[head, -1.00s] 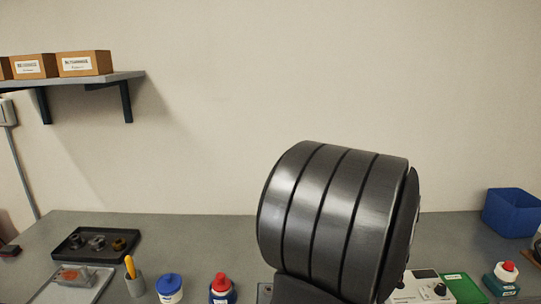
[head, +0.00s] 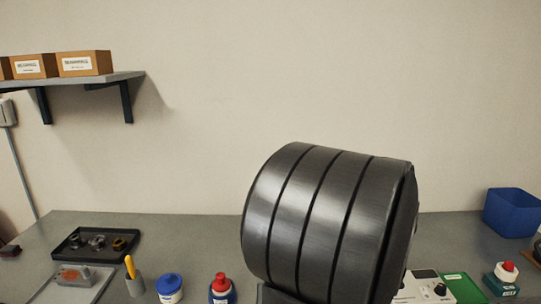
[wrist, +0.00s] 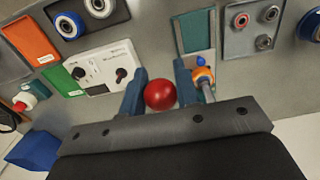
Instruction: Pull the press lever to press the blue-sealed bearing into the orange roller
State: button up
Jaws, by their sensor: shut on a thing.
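In the wrist view my gripper (wrist: 160,88) has its two blue-grey fingers on either side of a red ball knob (wrist: 160,95), which looks like the press lever's handle. The fingers are shut on it. Just right of the right finger, a small orange part (wrist: 203,75), likely the orange roller, sits at a metal rod. A small blue piece (wrist: 201,61) shows at its far end, perhaps the blue-sealed bearing. How far the bearing sits in the roller cannot be told. Most of the press is hidden behind my gripper. The head view does not show my gripper; my own arm covers that area.
The wrist view shows a white control box (wrist: 98,70), a grey plate with several bearings (wrist: 252,30), a green mat (wrist: 62,78) and a blue bin (wrist: 33,151). In the head view, a black parts tray (head: 72,252) and bottles (head: 222,290) stand on the left bench.

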jog(key=shift+w+r, duration=0.25)
jog(key=shift+r, duration=0.5)
jog(key=shift+w+r, duration=0.25)
jog(key=shift+r, duration=0.5)
jog(key=shift+w+r, duration=0.25)
jog(key=shift+r, duration=0.5)
jog(key=o, duration=1)
jog(key=shift+r, duration=3.45)
jog(key=shift+f, duration=0.1)
notch_tip(320, 180, down, 6)
jog(key=shift+f, duration=0.25)
jog(key=shift+s+f, duration=0.25)
jog(key=shift+f, duration=0.5)
